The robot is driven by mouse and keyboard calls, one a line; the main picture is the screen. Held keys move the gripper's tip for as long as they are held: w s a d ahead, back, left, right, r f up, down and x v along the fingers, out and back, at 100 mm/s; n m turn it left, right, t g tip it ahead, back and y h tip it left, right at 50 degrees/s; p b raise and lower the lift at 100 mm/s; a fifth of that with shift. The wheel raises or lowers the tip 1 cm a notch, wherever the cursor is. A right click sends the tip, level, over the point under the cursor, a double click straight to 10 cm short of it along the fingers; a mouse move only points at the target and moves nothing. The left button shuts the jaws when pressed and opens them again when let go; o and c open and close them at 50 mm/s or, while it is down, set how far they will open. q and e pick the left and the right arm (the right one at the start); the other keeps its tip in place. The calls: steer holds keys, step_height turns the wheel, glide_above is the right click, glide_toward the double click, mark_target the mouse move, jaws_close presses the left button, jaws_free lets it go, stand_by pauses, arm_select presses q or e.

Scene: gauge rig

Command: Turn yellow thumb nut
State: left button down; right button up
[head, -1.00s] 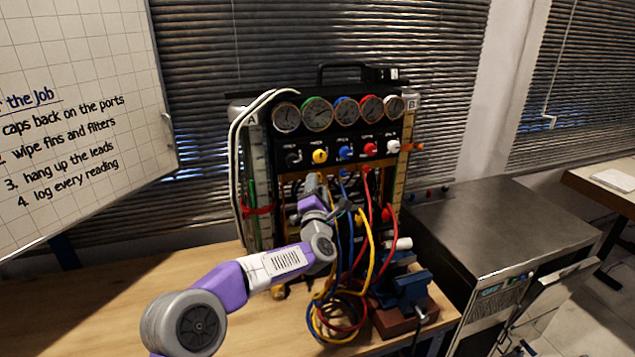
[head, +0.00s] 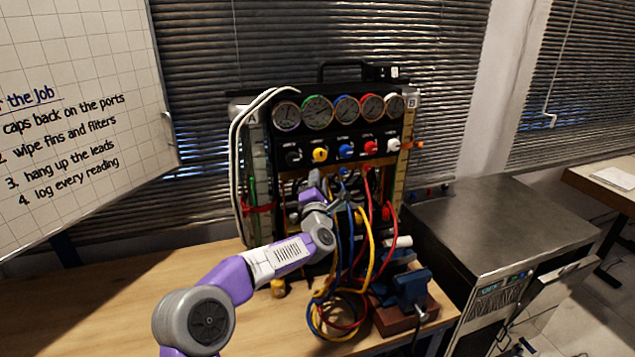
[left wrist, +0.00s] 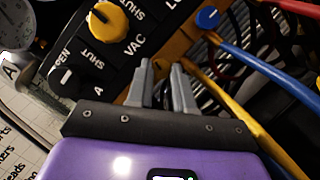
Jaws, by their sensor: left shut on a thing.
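My left gripper (head: 314,178) reaches up to the brown manifold bar below the knobs of the gauge rig. In the left wrist view its two grey fingers (left wrist: 164,70) are close together at the bar, beside the start of the yellow hose (left wrist: 203,84). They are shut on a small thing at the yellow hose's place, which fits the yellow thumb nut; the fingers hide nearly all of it. A blue nut (left wrist: 208,18) shows farther right on the bar. The larger yellow valve knob (left wrist: 108,22) is above, apart from the fingers. My right gripper is out of view.
Several gauges (head: 317,112) top the rig. Yellow, blue and red hoses hang close right of my left arm and coil on the bench (head: 110,310). A blue vise (head: 410,290) stands right of them. A small yellow item (head: 278,287) lies near my forearm.

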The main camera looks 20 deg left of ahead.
arm_select(q)
steer(key=shift+m, duration=0.3)
steer(key=shift+r+m+g+h+p, duration=0.2)
steer(key=shift+m+g+p, duration=0.75)
steer(key=shift+m+p, duration=2.15)
steer(key=shift+r+m+g+p, duration=0.3)
steer(key=shift+m+g+p, duration=0.95)
steer(key=shift+p, duration=3.45)
steer(key=shift+r+m+g+h+p, duration=0.2)
steer(key=shift+m+g+p, duration=0.5)
steer(key=shift+m+p, duration=2.5)
steer(key=shift+n+p, duration=0.7)
steer(key=shift+n, duration=0.05)
steer(key=c, duration=1)
jaws_free()
steer(key=shift+d, duration=0.1)
